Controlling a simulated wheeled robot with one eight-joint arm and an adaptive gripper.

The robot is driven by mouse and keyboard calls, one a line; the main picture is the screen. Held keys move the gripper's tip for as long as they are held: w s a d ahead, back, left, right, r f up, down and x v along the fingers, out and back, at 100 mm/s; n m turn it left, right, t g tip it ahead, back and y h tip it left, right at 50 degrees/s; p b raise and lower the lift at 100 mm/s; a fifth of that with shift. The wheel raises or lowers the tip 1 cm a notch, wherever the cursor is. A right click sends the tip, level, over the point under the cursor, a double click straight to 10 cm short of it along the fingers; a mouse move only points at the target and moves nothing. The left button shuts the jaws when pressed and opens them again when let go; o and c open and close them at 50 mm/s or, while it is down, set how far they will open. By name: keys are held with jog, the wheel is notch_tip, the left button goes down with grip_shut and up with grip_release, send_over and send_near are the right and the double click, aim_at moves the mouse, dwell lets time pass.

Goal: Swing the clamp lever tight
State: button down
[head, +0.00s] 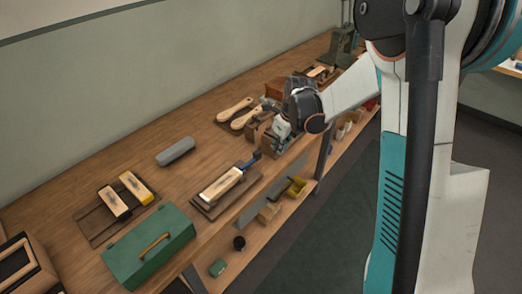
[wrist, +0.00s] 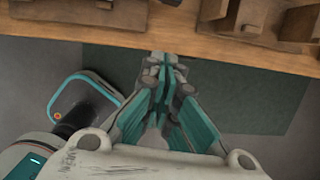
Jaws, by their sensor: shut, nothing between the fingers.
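My gripper (head: 281,131) is at the front edge of the workbench, close to the wooden blocks there. In the wrist view my gripper (wrist: 165,62) is shut with nothing between its fingertips, which point at the bench edge. A pale brush block lies on a dark board (head: 205,203) nearer the head camera. A small blue part (head: 253,158), which looks like the clamp lever, stands at the block's far end, a little left of and below my gripper. They look apart. Whether the lever is tight is too small to tell. I cannot make out the lever in the wrist view.
A green toolbox (head: 150,247), a grey roll (head: 175,151) and a board with two brushes (head: 97,222) are on the bench (head: 160,185). Pale paddle-shaped pieces (head: 235,109) lie behind my gripper. A lower shelf holds a yellow bin (head: 296,187).

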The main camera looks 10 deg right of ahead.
aim_at(249, 162)
jog(key=b+x, duration=0.3)
jog(key=x, duration=0.7)
jog(key=shift+w+f, duration=0.1)
jog(key=shift+f, duration=0.05)
jog(key=w, duration=0.1)
jog(key=w+a+b, duration=0.1)
jog(key=shift+w+a+f, duration=0.15)
jog(key=shift+w+a, duration=0.15)
jog(key=shift+w+a+b, duration=0.2)
jog(key=shift+w+b, duration=0.1)
jog(key=shift+w, duration=0.2)
jog(key=shift+w+a+n, duration=0.2)
jog(key=shift+w+n, duration=0.1)
jog(key=shift+w, duration=0.35)
jog(key=shift+w+n, duration=0.3)
jog(key=shift+n, duration=0.1)
jog(key=shift+a+r, duration=0.1)
jog(key=shift+r, duration=0.1)
